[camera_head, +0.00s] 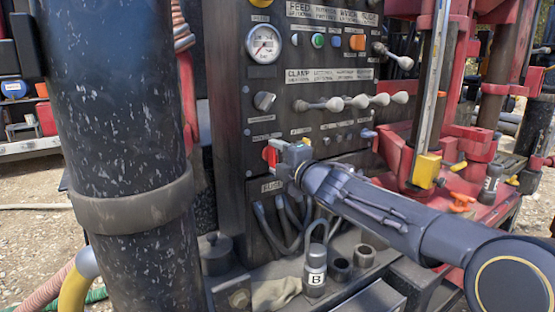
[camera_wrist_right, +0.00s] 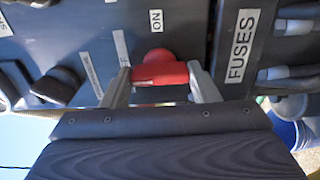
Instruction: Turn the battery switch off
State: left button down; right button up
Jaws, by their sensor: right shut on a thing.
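The battery switch is a red handle (camera_head: 269,156) low on the dark control panel (camera_head: 228,110). In the right wrist view the red handle (camera_wrist_right: 160,70) lies between my two grey fingers. My right gripper (camera_head: 279,154) reaches in from the right and is shut on the handle; its fingers also show in the wrist view (camera_wrist_right: 161,78). An ON label (camera_wrist_right: 156,19) sits beside the switch. Another label (camera_wrist_right: 121,47) nearby is partly hidden, and its words cannot be fully read. My left gripper is not in view.
A FUSES label (camera_wrist_right: 241,46) and cables (camera_head: 285,217) are below the switch. A row of levers (camera_head: 355,102), a gauge (camera_head: 263,43) and a grey knob (camera_head: 264,101) are above. A bottle marked B (camera_head: 315,270) stands below. A thick black column (camera_head: 115,130) is at left.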

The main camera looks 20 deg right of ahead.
jog(key=o, duration=1)
jog(key=shift+s+d, duration=0.2)
jog(key=shift+s, duration=1.1)
jog(key=shift+s+d, duration=0.15)
jog(key=shift+s, duration=1.1)
jog(key=shift+s+d, duration=0.2)
jog(key=shift+s, duration=1.1)
